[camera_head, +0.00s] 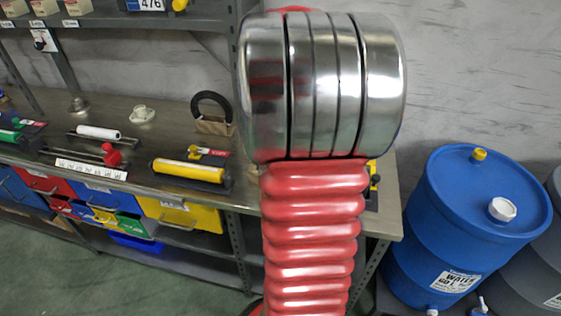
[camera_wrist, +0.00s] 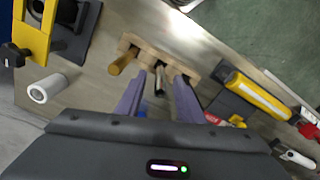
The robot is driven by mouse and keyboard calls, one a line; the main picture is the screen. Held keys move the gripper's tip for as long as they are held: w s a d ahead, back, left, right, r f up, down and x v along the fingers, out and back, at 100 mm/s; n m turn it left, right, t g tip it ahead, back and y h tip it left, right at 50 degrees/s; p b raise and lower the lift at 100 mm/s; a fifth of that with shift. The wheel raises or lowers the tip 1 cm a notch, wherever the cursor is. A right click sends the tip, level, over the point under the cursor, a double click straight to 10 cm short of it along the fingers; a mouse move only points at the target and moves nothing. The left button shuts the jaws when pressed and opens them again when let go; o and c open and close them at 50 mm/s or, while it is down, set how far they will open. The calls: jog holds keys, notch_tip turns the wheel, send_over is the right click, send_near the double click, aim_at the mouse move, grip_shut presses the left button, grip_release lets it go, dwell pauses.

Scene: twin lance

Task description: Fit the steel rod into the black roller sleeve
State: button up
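In the wrist view my gripper (camera_wrist: 161,82) is open, with one finger on each side of a dark, metallic-looking rod (camera_wrist: 160,80). Gaps show between the rod and both fingers. The rod's far end meets a notched wooden rack (camera_wrist: 185,66). It looks like the steel rod, but the picture is too small to be sure. I cannot pick out the black roller sleeve with certainty in either view. In the head view my own arm covers the right part of the bench, and my gripper is hidden.
The bench (camera_head: 385,221) carries a yellow roller (camera_head: 188,171), also in the wrist view (camera_wrist: 258,95), and a white roller (camera_head: 98,132). A tan cylinder (camera_wrist: 122,63), a hollow white cylinder (camera_wrist: 48,89) and a yellow-and-black fixture (camera_wrist: 38,40) lie nearby. A blue barrel (camera_head: 470,225) stands right.

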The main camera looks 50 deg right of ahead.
notch_tip(320, 180, down, 3)
jog(key=shift+c, duration=0.3)
dwell(0.4)
grip_shut()
